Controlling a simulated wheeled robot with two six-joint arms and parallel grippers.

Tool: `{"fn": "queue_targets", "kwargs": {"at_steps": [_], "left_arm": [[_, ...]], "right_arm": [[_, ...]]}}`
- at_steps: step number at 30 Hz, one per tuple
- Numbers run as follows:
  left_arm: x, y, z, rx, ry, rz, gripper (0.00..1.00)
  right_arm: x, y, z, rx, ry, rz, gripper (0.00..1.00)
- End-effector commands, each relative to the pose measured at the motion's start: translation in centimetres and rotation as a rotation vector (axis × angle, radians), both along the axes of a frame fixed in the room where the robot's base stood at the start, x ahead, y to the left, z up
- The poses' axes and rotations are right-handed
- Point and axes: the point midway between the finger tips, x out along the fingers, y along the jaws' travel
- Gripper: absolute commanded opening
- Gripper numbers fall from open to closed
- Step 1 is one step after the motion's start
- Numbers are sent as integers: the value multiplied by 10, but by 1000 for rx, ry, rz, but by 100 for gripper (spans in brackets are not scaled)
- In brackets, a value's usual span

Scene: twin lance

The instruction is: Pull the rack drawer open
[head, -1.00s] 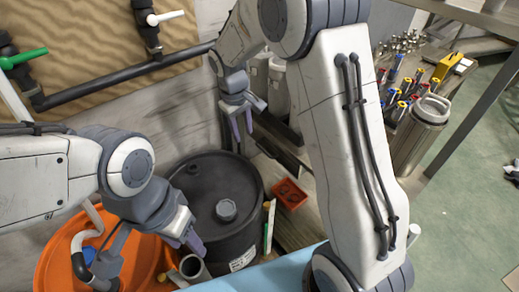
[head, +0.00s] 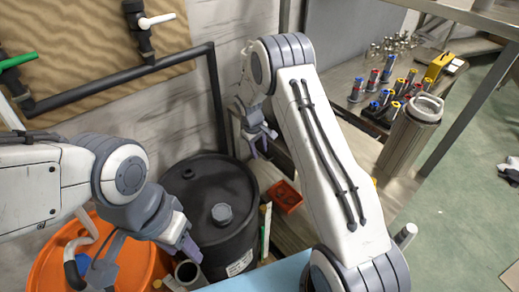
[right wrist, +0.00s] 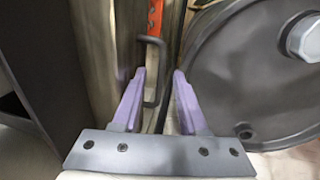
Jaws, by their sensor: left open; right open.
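In the right wrist view a dark bracket-shaped handle (right wrist: 153,70) stands upright between and beyond my fingertips, against a pale tan face; I take it for the drawer's handle. My right gripper (right wrist: 154,72) is open and empty; whether it touches the handle I cannot tell. In the head view my right gripper (head: 260,146) hangs beside the rack (head: 347,143), right of the black drum. My arm hides much of the rack's front, and I cannot make out the drawer there. My left gripper (head: 189,243) is open and empty, over the drum's left front edge.
The black drum (head: 225,185) with a grey cap stands close beside my right gripper. An orange tray (head: 285,197) lies below it. An orange drum (head: 60,265) is at lower left. Green floor is open at right.

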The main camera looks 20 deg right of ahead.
Motion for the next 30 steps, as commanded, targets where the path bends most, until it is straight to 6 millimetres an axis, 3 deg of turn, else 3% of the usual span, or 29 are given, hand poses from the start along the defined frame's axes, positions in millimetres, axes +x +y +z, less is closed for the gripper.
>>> {"fn": "queue_targets", "kwargs": {"at_steps": [10,13,14,30], "left_arm": [[0,0,0,0,0,0,50],[0,0,0,0,0,0,50],[0,0,0,0,0,0,50],[0,0,1,0,0,0,50]], "right_arm": [[0,-1,-5,0,-1,1,42],[0,-1,-5,0,-1,1,4],[0,-1,-5,0,-1,1,0],[0,-1,-4,0,0,1,0]]}}
